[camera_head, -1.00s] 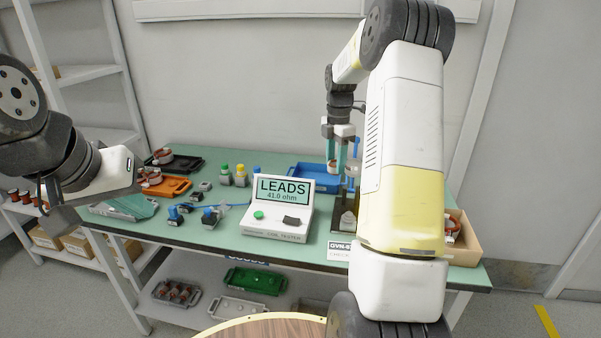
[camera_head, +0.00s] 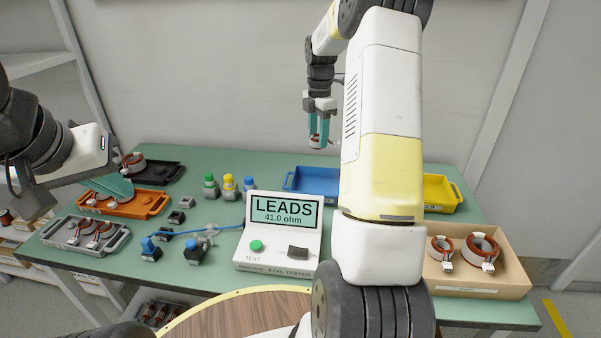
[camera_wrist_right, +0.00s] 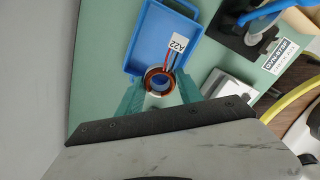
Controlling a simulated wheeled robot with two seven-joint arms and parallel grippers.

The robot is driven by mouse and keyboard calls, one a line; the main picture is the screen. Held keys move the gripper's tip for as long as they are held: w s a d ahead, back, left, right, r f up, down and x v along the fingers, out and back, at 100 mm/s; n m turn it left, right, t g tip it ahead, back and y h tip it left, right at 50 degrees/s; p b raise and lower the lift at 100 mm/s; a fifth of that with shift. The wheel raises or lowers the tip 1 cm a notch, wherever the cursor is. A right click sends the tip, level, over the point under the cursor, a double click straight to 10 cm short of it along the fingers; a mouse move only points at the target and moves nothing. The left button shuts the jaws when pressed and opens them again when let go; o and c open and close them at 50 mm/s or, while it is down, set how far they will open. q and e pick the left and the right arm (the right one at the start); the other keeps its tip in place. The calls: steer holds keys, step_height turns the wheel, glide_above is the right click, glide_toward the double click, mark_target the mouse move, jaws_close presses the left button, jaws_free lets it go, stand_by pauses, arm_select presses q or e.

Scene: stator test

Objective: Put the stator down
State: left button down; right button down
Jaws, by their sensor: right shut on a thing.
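My right gripper (camera_head: 320,128) is shut on a stator (camera_head: 318,141), a small ring with copper-red winding, held in the air near the blue tray (camera_head: 297,183). In the right wrist view the stator (camera_wrist_right: 151,73) sits between the teal fingers (camera_wrist_right: 160,95). Its leads and a white tag reading A22 (camera_wrist_right: 178,43) extend over the blue tray (camera_wrist_right: 146,38), which shows beneath. I cannot tell the stator's exact height over the tray. My left gripper (camera_head: 108,187) is at the left over the orange tray; its finger gap cannot be made out.
The coil tester (camera_head: 283,235) reads LEADS, 41.0 ohm. Orange (camera_head: 150,208), grey (camera_head: 112,245) and black (camera_head: 172,172) trays are at left. A yellow tray (camera_head: 440,193) and a cardboard box with stators (camera_head: 500,290) are at right. Several coloured-top items stand mid-table.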

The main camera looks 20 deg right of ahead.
mark_target(315, 189)
steer(key=f, duration=1.7)
steer(key=shift+w, duration=0.3)
steer(key=shift+f, duration=0.15)
steer(key=c, duration=0.8)
jaws_free()
steer(key=shift+o, duration=0.2)
